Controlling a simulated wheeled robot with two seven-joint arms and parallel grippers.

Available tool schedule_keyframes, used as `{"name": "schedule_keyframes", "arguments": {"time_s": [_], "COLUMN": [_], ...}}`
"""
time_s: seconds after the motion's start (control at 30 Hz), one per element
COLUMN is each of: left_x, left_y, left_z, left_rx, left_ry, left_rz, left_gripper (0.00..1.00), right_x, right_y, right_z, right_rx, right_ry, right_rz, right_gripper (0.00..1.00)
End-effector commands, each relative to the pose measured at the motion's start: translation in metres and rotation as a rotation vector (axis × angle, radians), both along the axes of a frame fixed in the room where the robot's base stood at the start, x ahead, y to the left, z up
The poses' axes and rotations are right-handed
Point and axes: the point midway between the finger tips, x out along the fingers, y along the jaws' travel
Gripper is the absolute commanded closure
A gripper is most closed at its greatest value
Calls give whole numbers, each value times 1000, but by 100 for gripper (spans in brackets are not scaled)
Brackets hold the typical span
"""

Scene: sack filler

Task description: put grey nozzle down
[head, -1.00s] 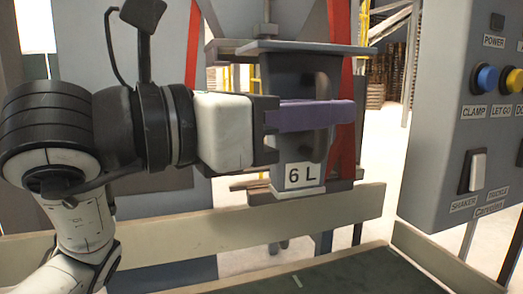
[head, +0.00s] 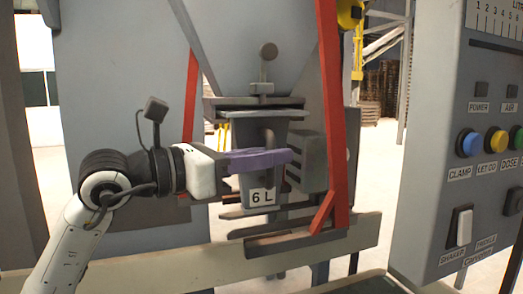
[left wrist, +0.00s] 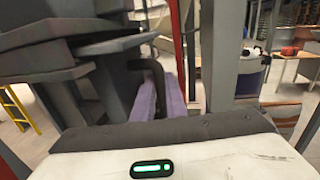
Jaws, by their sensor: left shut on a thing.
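The grey nozzle (head: 254,180), labelled 6 L, is upright below the hopper of the sack filler, its top close under a flat plate. I cannot tell whether they touch. My left gripper (head: 262,159), with purple fingers, comes in from the left and is shut on the nozzle's dark upright handle. In the left wrist view the purple fingers (left wrist: 158,98) lie on both sides of the dark handle (left wrist: 153,72), and the nozzle's grey body (left wrist: 84,84) is to the left. My right gripper is not in view.
The hopper (head: 260,50) hangs between red struts (head: 331,90). A dark ribbed block (head: 308,161) is just right of the nozzle. A beige rail (head: 200,262) crosses in front. A grey control panel (head: 430,150) with coloured buttons stands at the right.

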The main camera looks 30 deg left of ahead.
Motion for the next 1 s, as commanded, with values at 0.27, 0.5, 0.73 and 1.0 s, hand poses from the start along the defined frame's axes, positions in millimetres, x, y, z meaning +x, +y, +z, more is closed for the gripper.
{"name": "schedule_keyframes", "arguments": {"time_s": [0.27,0.5,0.73,1.0], "left_x": [25,27,27,27], "left_y": [29,31,31,31], "left_z": [2,0,-5,-4], "left_rx": [-3,0,0,-1], "left_ry": [-2,-4,-4,1], "left_rz": [4,1,1,1], "left_gripper": [100,100,100,69], "right_x": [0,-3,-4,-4], "right_y": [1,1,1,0], "right_z": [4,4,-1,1], "right_rx": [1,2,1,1], "right_ry": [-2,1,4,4], "right_rz": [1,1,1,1], "right_gripper": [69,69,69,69]}}
